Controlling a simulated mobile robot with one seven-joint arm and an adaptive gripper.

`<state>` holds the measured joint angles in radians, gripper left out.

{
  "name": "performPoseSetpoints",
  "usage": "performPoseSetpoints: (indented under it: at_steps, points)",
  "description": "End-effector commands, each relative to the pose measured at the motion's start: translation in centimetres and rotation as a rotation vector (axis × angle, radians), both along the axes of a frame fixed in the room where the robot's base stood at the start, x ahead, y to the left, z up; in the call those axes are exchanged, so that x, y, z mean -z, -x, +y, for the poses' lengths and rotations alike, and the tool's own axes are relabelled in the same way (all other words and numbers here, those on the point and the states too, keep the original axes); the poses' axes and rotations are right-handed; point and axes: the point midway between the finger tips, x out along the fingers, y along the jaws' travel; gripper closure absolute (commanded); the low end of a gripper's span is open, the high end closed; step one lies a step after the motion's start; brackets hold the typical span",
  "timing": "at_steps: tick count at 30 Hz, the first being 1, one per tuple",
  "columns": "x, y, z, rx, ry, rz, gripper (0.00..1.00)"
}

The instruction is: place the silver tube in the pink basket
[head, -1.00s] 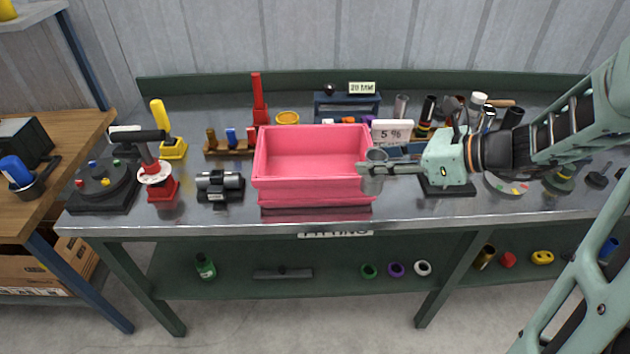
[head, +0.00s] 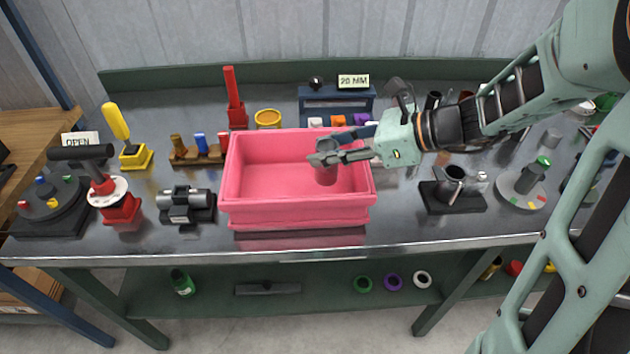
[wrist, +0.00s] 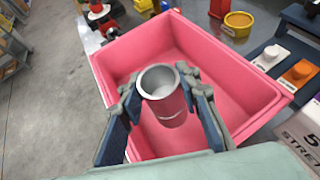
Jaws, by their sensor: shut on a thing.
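The pink basket (head: 262,209) stands on the metal workbench and looks empty inside. My gripper (head: 324,158) is over the right part of the basket. It is shut on the silver tube (head: 326,174), which hangs upright from the fingertips with its lower part inside the basket's outline. In the wrist view the silver tube (wrist: 161,83) shows its open round top between my two fingers, with pink reflected on its side. The pink basket (wrist: 210,62) surrounds it there. I cannot tell how far the tube's bottom is from the basket floor.
A grey cylinder on a black stand (head: 187,200) is left of the basket. A black block with a dark cup (head: 452,189) is to the right. Bare bench lies between basket and black block.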

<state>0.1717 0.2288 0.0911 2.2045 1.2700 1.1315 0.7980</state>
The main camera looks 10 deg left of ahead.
Motion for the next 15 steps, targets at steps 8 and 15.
performPoseSetpoints:
  at_steps: [8,15]
  points:
    - [3.6,0.0,0.0,0.0,-0.001,0.001,1.0]
    - [6.6,0.0,0.0,0.002,-0.002,0.005,1.0]
